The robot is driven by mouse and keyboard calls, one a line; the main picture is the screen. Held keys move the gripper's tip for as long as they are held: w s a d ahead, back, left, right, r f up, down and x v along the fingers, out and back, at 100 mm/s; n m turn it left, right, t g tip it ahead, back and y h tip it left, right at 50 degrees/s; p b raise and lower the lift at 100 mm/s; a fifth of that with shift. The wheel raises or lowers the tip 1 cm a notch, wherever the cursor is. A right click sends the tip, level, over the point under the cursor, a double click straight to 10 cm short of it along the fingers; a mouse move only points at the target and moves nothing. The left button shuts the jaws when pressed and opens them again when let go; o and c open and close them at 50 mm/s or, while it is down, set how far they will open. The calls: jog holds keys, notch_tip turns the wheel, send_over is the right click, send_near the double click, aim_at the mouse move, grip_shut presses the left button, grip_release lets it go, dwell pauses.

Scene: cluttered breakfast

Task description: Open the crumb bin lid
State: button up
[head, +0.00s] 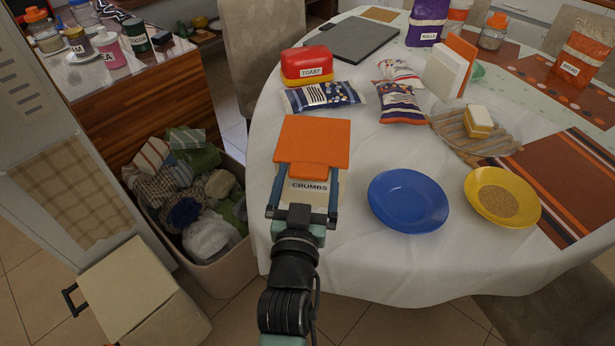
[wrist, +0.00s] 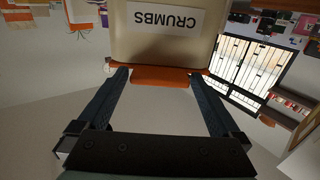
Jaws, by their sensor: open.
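The crumb bin (head: 312,192) is a cream box with a CRUMBS label, standing near the front left edge of the round table. Its orange lid (head: 312,138) looks closed, with an orange tab (head: 309,171) jutting out at the front. My gripper (head: 311,167) is open in front of the bin, one finger on each side of the tab. The wrist view shows the bin front (wrist: 165,45) upside down and the tab (wrist: 160,76) between my fingertips (wrist: 160,72), with gaps at the sides. I cannot tell whether a finger touches the bin.
A blue plate (head: 408,200) and a yellow plate (head: 502,197) lie to the right. A red and yellow toast box (head: 307,66) and snack bags (head: 322,96) stand behind the bin. A basket of cloths (head: 220,275) is on the floor at left. The tablecloth in front of the blue plate is clear.

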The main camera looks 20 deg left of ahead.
grip_shut()
dwell(0.5)
jog(key=shift+r, duration=0.1)
